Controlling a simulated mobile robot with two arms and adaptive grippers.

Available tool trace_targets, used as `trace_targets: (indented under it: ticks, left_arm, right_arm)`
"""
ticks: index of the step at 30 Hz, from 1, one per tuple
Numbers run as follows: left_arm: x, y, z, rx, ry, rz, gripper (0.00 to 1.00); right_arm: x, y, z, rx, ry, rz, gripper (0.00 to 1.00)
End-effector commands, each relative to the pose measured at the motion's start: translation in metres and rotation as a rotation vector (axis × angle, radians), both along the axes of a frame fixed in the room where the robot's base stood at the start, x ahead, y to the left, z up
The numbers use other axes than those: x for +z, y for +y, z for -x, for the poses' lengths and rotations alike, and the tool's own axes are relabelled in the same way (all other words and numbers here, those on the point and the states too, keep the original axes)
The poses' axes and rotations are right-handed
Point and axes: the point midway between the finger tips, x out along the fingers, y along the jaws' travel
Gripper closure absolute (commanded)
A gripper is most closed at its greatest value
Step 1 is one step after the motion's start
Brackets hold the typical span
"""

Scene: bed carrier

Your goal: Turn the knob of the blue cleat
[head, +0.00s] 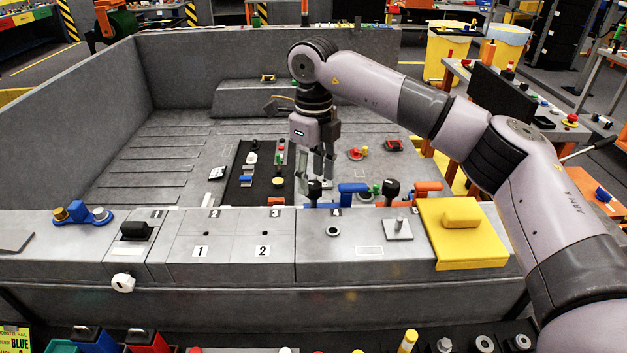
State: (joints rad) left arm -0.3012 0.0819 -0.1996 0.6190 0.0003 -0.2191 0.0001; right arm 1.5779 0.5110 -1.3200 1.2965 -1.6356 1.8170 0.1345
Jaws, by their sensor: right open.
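The blue cleat (352,188) stands at the far edge of the bed's front rail, near the number 4 mark. A black knob (315,188) is at its left end. My right gripper (316,176) points down beside and above this knob, with its fingers apart. Whether a finger touches the knob I cannot tell. An orange cleat (428,187) with its own black knob (392,188) stands just to the right. My left gripper is not in view.
A yellow block (462,235) covers the rail's right end. A grey plate with a peg (397,229) lies left of it. A blue piece with round knobs (84,214) sits at the rail's left end. A black mat (258,175) with small parts lies inside the bed.

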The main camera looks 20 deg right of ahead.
Motion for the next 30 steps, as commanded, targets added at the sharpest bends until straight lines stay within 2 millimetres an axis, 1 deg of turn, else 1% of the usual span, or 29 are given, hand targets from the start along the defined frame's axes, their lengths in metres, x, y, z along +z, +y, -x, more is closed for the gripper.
trace_targets:
  ticks: [1, 6, 9, 13, 15, 18, 30]
  left_arm:
    - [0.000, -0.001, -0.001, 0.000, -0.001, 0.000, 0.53]
    - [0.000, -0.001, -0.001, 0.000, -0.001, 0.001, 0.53]
    - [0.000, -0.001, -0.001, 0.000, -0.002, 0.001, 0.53]
    - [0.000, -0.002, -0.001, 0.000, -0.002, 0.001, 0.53]
    - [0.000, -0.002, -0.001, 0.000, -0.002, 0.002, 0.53]
    - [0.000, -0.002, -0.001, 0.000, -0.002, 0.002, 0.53]
    - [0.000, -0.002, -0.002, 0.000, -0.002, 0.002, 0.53]
  right_arm:
    - [0.012, 0.000, -0.001, 0.000, -0.004, -0.001, 0.53]
    - [0.050, 0.001, -0.001, 0.001, -0.005, -0.001, 0.53]
    - [0.069, 0.001, -0.001, 0.001, -0.003, -0.002, 0.53]
    - [0.088, 0.001, -0.001, 0.001, -0.003, -0.001, 0.53]
    - [0.094, 0.000, -0.001, 0.000, -0.002, 0.000, 0.53]
    - [0.099, 0.000, 0.000, 0.001, -0.002, -0.001, 0.53]
    - [0.100, 0.000, 0.000, 0.001, -0.001, -0.001, 0.53]
